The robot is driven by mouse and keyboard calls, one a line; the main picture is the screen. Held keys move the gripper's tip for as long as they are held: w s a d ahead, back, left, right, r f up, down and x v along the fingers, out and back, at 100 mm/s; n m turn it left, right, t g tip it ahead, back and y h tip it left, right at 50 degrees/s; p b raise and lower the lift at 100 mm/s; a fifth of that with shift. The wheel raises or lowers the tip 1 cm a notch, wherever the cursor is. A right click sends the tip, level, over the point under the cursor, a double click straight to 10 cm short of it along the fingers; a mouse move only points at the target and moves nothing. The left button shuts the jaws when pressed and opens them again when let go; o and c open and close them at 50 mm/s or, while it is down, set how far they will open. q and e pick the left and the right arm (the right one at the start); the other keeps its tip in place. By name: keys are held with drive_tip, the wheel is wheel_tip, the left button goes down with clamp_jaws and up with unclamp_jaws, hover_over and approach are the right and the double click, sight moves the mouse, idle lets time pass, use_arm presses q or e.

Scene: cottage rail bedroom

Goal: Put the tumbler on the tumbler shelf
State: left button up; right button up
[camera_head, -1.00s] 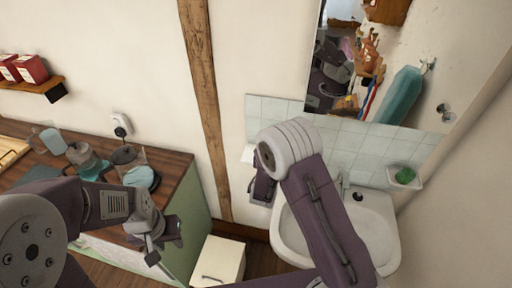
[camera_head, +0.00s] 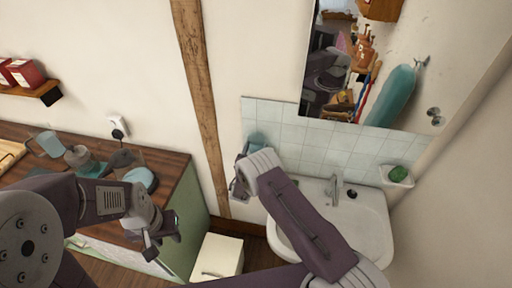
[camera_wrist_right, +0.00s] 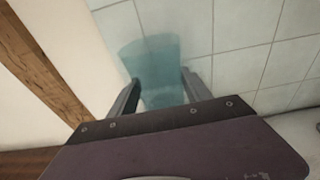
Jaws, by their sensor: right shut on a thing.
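The tumbler (camera_wrist_right: 160,62) is translucent teal and sits between the fingers of my right gripper (camera_wrist_right: 161,82) in the right wrist view, close in front of the white tiles. In the head view a small teal part of the tumbler (camera_head: 257,140) shows above my right gripper (camera_head: 241,172), by the left edge of the tiles. The gripper is shut on it. The tumbler shelf cannot be made out now; my right gripper and forearm cover that area. My left gripper (camera_head: 164,240) is empty, its fingers apart, in front of the counter's right end.
A white washbasin (camera_head: 372,222) with a tap stands right of my right arm, below a mirror (camera_head: 340,75). A soap dish (camera_head: 397,177) with green soap is on the wall. The wooden counter (camera_head: 175,170) at left holds several vessels. A white cabinet (camera_head: 217,256) stands low between.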

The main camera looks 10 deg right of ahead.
drive_tip(key=shift+s+f+b, duration=0.15)
drive_tip(key=shift+b, duration=0.2)
drive_tip(key=o, duration=1.7)
